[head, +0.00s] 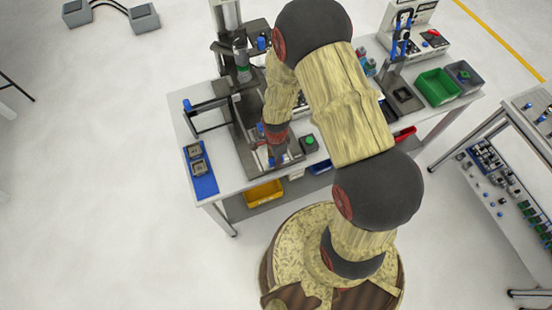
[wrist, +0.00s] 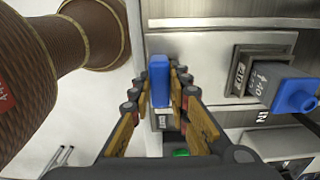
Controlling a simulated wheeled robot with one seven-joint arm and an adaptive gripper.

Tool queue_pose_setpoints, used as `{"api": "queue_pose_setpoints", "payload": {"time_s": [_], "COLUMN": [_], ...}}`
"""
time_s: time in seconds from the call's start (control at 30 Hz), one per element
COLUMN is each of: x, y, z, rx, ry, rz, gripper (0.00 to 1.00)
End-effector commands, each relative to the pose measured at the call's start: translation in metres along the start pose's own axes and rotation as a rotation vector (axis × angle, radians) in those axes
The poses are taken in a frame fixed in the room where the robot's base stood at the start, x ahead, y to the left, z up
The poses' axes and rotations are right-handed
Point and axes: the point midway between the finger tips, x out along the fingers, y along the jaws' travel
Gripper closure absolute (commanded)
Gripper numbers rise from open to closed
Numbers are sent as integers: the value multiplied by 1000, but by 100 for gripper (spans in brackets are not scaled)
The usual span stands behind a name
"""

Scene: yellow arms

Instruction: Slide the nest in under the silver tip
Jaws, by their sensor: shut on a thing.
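My gripper (wrist: 160,88) is shut on an upright blue handle (wrist: 158,70), with a finger on each side of it. In the head view my gripper (head: 277,160) is low at the front of a steel base plate (head: 243,133), mostly hidden by my arm. A dark square holder (wrist: 240,68), perhaps the nest, sits on bare metal right of the fingers in the wrist view. Beside it is a grey block marked 40 (wrist: 262,80) with a blue piece (wrist: 297,97). The press head (head: 242,66) stands over the plate's back; I cannot make out its silver tip.
A blue tray (head: 205,184) with two dark pieces lies at the table's left. A green button box (head: 309,143) is right of my gripper. A green bin (head: 437,87) stands at the right. A yellow bin (head: 264,193) sits below the table top.

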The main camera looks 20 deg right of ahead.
Motion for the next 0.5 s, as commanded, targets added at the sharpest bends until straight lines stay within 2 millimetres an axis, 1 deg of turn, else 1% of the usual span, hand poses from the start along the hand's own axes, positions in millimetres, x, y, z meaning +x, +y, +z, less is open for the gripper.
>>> {"api": "queue_pose_setpoints", "payload": {"time_s": [0.17, 0.27, 0.37, 0.5], "x": [1, 1, 2, 2], "y": [-9, -23, -42, -75], "z": [0, 0, 0, 0], "rx": [0, 0, 0, 0], "ry": [0, 0, 0, 0], "rz": [-3, -4, -6, -7], "gripper": [100, 100, 100, 100]}}
